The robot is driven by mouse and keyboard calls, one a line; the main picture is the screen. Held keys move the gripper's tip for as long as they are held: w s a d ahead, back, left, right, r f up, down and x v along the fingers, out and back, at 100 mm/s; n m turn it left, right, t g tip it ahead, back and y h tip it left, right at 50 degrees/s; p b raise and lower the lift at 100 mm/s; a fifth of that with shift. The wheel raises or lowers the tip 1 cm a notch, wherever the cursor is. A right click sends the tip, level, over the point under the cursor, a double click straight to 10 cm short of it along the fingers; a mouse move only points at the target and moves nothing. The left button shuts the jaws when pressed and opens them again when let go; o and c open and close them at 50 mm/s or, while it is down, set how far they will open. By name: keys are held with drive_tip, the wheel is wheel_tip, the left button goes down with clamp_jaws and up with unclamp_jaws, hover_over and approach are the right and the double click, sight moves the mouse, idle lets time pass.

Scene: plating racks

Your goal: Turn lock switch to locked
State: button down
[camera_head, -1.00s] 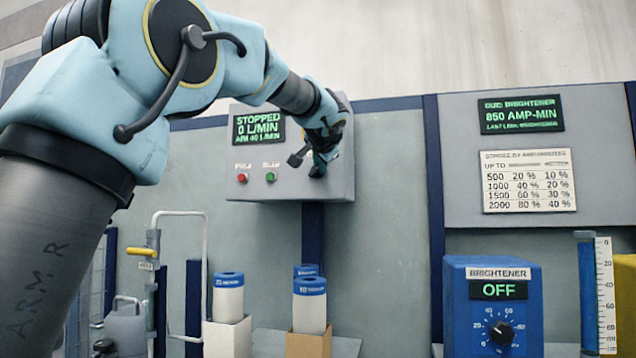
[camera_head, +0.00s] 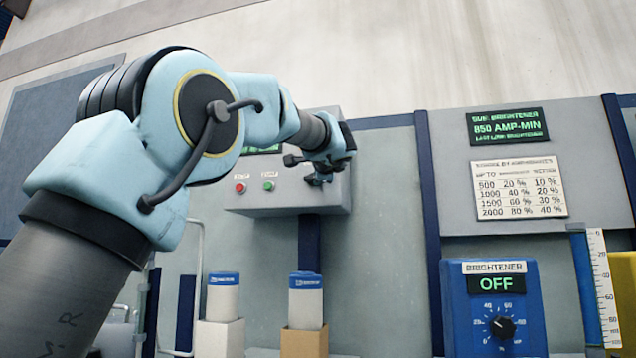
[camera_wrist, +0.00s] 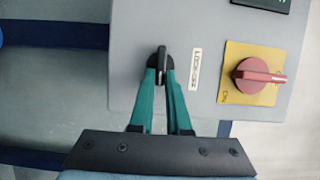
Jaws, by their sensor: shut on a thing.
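The lock switch is a small black knob (camera_wrist: 161,60) on a grey control box, beside a white label (camera_wrist: 195,69) whose text is too blurred to read surely. My gripper (camera_wrist: 161,80) has its two green fingers closed around the knob in the wrist view. The knob's bar lies along the fingers' direction. In the head view my gripper (camera_head: 318,178) is at the lower right of the grey control box (camera_head: 285,198), and the switch is hidden behind it.
A red rotary handle (camera_wrist: 258,76) on a yellow plate sits close beside the switch. The box has a red button (camera_head: 240,187) and a green button (camera_head: 268,185). White bottles (camera_head: 223,300) stand below. A blue brightener unit (camera_head: 458,310) stands at the right.

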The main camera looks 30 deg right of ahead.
idle(0.3)
drive_tip(key=c, duration=0.9)
unclamp_jaws()
drive_tip(key=b+v, duration=0.3)
drive_tip(key=v, duration=0.7)
drive_tip(key=shift+s+a, duration=0.15)
drive_tip(key=shift+s, duration=0.2)
